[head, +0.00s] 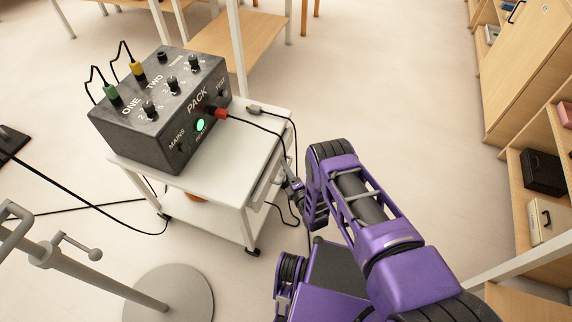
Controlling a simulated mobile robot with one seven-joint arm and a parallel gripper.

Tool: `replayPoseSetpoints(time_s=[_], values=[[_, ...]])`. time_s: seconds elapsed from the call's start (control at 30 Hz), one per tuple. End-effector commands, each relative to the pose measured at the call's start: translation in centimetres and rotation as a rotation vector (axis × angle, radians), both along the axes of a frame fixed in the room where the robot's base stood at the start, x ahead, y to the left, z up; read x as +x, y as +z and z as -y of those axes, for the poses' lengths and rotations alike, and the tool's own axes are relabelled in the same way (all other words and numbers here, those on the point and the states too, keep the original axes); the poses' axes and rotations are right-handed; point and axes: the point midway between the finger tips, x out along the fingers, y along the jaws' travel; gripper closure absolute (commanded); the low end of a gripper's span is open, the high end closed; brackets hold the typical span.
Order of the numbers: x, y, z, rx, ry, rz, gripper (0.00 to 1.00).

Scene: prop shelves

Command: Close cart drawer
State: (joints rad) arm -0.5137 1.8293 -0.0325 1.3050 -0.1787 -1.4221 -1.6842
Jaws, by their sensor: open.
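The white cart (228,190) stands left of centre in the head view, with a flat top and a lower shelf. Its drawer (264,181) is on the right side, seen at a steep angle; how far it stands out is hard to tell. My gripper (291,186) is at the end of the purple arm, close beside the drawer side of the cart. It is open and appears to hold nothing. Whether the fingertips touch the drawer or its handle cannot be told, since they are small and dark cables run near them.
A dark power box (163,108) with knobs, plugs and a green light sits on the cart. Cables hang beside my gripper and lie on the floor. A grey stand (166,295) is at front left. Wooden shelves (533,190) line the right. Floor between is clear.

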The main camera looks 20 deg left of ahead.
Motion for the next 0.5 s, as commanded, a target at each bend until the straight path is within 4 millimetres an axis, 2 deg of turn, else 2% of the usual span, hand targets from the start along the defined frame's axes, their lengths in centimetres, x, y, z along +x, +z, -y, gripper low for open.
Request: replayPoseSetpoints(time_s=[0.37, 0.5], values=[[-0.15, -0.06, -0.04, 0.000, 0.000, 0.000, 0.55], [-0.13, -0.06, -0.03, 0.000, 0.000, 0.000, 0.79]])
